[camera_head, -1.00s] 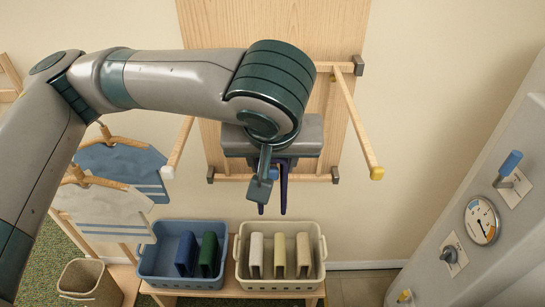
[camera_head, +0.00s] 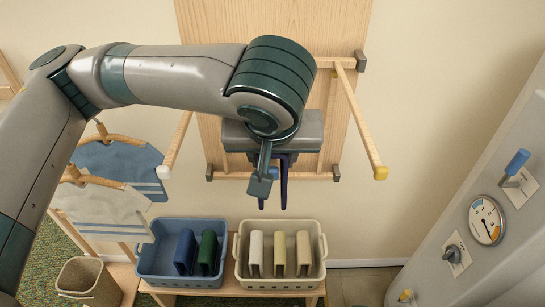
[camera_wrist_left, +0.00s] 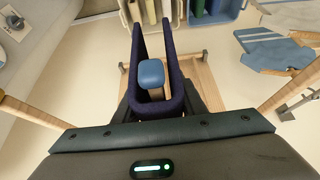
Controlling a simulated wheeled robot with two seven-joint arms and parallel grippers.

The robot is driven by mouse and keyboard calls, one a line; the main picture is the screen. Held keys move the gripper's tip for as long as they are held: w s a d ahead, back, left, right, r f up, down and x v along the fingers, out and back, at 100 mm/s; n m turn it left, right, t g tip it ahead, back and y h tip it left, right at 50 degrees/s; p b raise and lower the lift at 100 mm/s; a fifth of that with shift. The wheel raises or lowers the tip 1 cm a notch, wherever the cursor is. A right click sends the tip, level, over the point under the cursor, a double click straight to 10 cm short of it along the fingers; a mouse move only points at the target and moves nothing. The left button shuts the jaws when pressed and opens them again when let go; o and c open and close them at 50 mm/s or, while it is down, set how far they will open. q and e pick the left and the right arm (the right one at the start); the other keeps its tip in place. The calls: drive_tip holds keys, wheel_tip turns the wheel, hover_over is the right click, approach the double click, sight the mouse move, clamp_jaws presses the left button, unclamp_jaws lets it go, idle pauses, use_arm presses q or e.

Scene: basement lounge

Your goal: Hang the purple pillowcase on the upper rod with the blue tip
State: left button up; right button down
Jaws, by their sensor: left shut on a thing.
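My left gripper (camera_head: 272,160) is in front of the wooden board, below the bend of my arm. It is shut on the purple pillowcase (camera_head: 284,185), a dark, narrow U-shaped fold, also in the left wrist view (camera_wrist_left: 180,82). The rod's blue tip (camera_wrist_left: 151,74) shows between the two sides of the fold, so the pillowcase straddles the rod. The tip is partly visible in the head view (camera_head: 273,173), behind my gripper. Most of the rod is hidden, and I cannot tell whether the cloth touches it. My right gripper is out of view.
A white-tipped rod (camera_head: 176,145) is on the left and a yellow-tipped rod (camera_head: 358,120) on the right. A blue basket (camera_head: 152,262) and a cream basket (camera_head: 316,267) with folded cloths stand below. Garments on hangers (camera_head: 125,160) are at left, a gauge panel (camera_head: 487,220) at right.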

use_arm(q)
drive_tip(key=shift+w+f, duration=0.15)
drive_tip(key=shift+f, duration=0.2)
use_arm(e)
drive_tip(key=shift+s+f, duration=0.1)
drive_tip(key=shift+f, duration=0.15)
use_arm(q)
drive_tip(key=o, duration=1.2)
drive_tip(key=shift+w, duration=0.1)
drive_tip(key=b+v, duration=0.4)
drive_tip(key=v, duration=1.1)
drive_tip(key=shift+s+r+b, duration=0.2)
drive_tip(key=shift+r+b, duration=0.05)
drive_tip(key=shift+b, duration=0.05)
drive_tip(key=shift+v, duration=0.95)
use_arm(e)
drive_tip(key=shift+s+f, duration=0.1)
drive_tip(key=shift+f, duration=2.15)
